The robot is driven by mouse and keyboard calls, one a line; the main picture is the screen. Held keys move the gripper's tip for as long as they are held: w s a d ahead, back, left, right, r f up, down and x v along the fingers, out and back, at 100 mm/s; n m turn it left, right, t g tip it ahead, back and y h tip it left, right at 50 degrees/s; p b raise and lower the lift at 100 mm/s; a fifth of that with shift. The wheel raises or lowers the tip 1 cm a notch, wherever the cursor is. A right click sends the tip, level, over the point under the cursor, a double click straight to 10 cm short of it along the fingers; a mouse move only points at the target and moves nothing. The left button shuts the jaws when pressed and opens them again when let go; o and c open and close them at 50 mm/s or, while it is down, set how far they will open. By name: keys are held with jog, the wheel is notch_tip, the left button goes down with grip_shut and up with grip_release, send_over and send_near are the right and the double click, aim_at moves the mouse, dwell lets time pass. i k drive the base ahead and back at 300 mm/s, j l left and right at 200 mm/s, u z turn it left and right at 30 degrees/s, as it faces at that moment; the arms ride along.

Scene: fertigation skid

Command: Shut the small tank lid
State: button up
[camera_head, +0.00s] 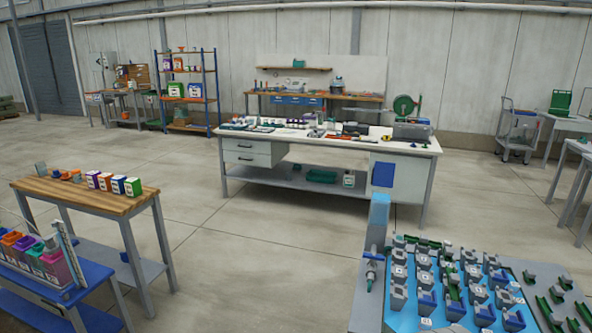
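I cannot make out a small tank or its lid for certain in the head view. My gripper and arm do not show in this view. The nearest equipment is a grey bench (366,312) at the lower right, with a blue board crowded with small grey, blue and green fittings. A tall blue upright piece (378,222) stands at its back left corner, with a small metal fitting below it. Whether any of these parts is the tank is too small to tell.
A wooden-topped table (60,192) with coloured boxes stands at the left, above a blue bench (75,290) of coloured bins. A white workbench (300,145) with tools stands in the middle. A shelf rack (212,85) stands behind. Open concrete floor (250,260) lies between them.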

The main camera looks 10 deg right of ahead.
aim_at(384, 172)
jog(key=i+j+u, duration=0.95)
jog(key=i+z, duration=0.45)
jog(key=i, duration=0.2)
jog(key=i+j+z, duration=0.25)
jog(key=i+z, duration=0.2)
jog(key=i, duration=0.15)
jog(key=i+l+z, duration=0.1)
jog(key=i+z, duration=0.85)
jog(key=i+j+z, duration=0.3)
jog(key=i+z, duration=0.35)
jog(key=z, duration=0.2)
jog(key=i+j+z, duration=0.2)
jog(key=z, duration=0.2)
jog(key=i+j+z, duration=0.15)
jog(key=z, duration=0.25)
jog(key=i+j+z, duration=0.2)
jog(key=z, duration=0.2)
jog(key=i+j+z, duration=0.2)
jog(key=z, duration=0.25)
jog(key=i+j+z, duration=0.1)
jog(key=j+z, duration=0.35)
jog(key=i+j+z, duration=0.15)
jog(key=z, duration=0.3)
jog(key=k+j, duration=0.1)
jog(key=k, duration=0.2)
jog(key=i+l, duration=0.15)
jog(key=i, duration=0.15)
jog(key=l+z, duration=0.05)
